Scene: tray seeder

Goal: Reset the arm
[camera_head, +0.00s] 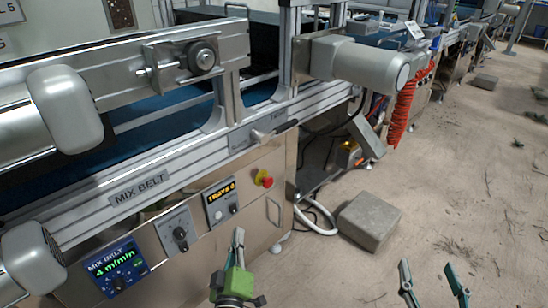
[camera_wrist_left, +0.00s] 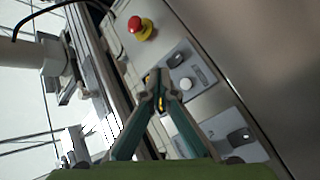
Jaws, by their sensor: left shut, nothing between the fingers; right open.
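My left gripper (camera_head: 238,240) is in front of the machine's control panel in the head view, shut and empty. In the left wrist view, the left gripper (camera_wrist_left: 162,78) has its fingertips together over the panel, in front of a plate with a dark switch and a pale button. My right gripper (camera_head: 428,268) is at the bottom right of the head view, open with its fingers wide apart over the floor. Whether the left fingertips touch the panel cannot be told.
The panel carries a red emergency button (camera_head: 264,179), a "TRAYS 4" display (camera_head: 220,190), a knob (camera_head: 181,238) and a "4 m/min" display (camera_head: 113,264). A lever (camera_head: 262,136) sticks out from the rail above. A grey block (camera_head: 370,220) lies on the floor. Sandy floor at right is mostly clear.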

